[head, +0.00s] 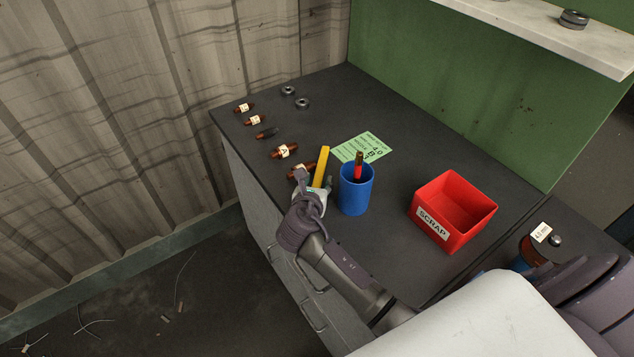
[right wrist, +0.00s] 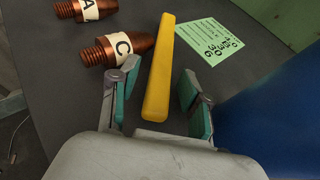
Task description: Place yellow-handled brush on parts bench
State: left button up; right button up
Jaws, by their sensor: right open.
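The yellow-handled brush (head: 321,167) is on the dark parts bench (head: 400,125), left of the blue cup. In the right wrist view its yellow handle (right wrist: 161,70) lies between my fingers, with a gap on both sides; I see no bristles. My right gripper (head: 314,182) is open around the handle, low over the bench. The right wrist view shows the same open fingers (right wrist: 158,98) with green pads. My left gripper is not in view.
A blue cup (head: 355,193) holding a red-and-dark item stands close beside my right gripper. A copper tip marked C (right wrist: 122,46) is near the other finger. A green card (head: 375,147), a red scrap bin (head: 430,228) and several labelled tips are around. The far bench middle is clear.

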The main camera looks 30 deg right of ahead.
jog(key=v, duration=1.2)
jog(key=shift+a+p, duration=0.1)
jog(key=shift+p, duration=0.2)
